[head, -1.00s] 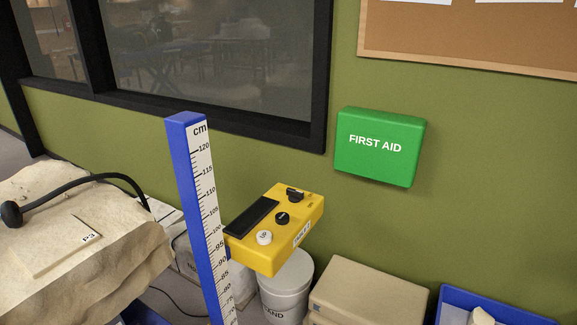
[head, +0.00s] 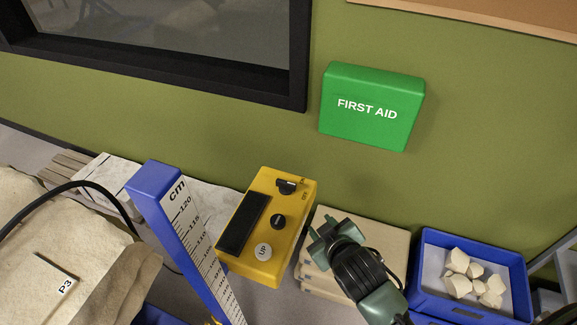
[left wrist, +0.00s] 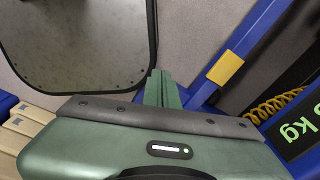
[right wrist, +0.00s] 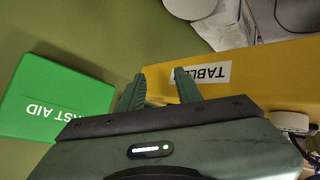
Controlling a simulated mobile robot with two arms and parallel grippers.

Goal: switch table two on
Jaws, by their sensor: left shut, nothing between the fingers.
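A yellow control box (head: 295,230) stands beside the blue cm post (head: 155,180). Its top has a black rotary switch (head: 287,186) with ON and OFF marks at the far end, a black display (head: 243,222), a round black button (head: 278,221) and a white UP button (head: 263,250). My right gripper (head: 318,232) is open and empty, just right of the box. In the right wrist view the box's side (right wrist: 260,75) with its partly hidden TABLE label (right wrist: 205,75) is close to the open fingers. My left gripper (left wrist: 160,88) is shut and empty, away from the box.
A green first aid box (head: 371,105) hangs on the wall. A blue crate with pale fragments (head: 510,280) and stacked beige slabs (head: 390,240) lie to the right. A plaster block marked P3 (head: 50,220) and a black hose (head: 60,190) are at the left.

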